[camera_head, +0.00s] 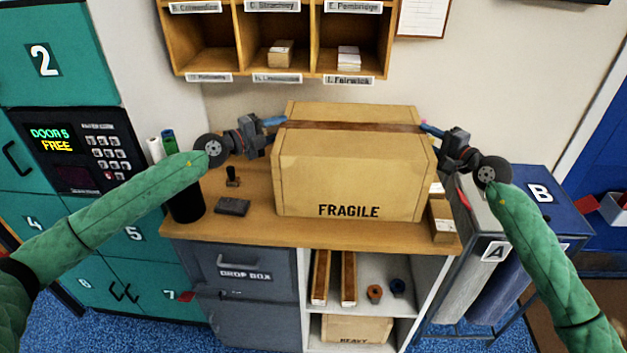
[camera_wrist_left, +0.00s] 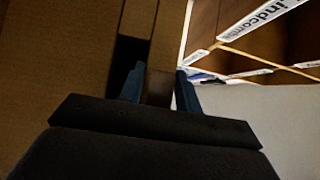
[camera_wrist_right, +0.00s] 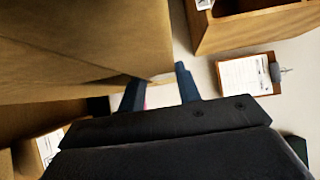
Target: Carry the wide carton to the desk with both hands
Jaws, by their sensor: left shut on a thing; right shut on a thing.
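The wide carton (camera_head: 350,175) is tan, marked FRAGILE, with a brown strip across its top. It is upright over the wooden desk (camera_head: 255,225); I cannot tell whether its base touches the desktop. My left gripper (camera_head: 275,121) is shut on its left side near the top, and the fingers show against the carton edge (camera_wrist_left: 70,70) in the left wrist view. My right gripper (camera_head: 430,129) is shut on its right side at about the same height. In the right wrist view the fingers meet the carton (camera_wrist_right: 90,40) at its edge.
A dark cup (camera_head: 186,200), a stamp (camera_head: 233,178) and a dark pad (camera_head: 233,207) stand left of the carton. A small box (camera_head: 442,220) is at the desk's right end. Wooden pigeonholes (camera_head: 230,60) hang on the wall behind. Bins A (camera_head: 494,252) and B (camera_head: 541,193) stand to the right.

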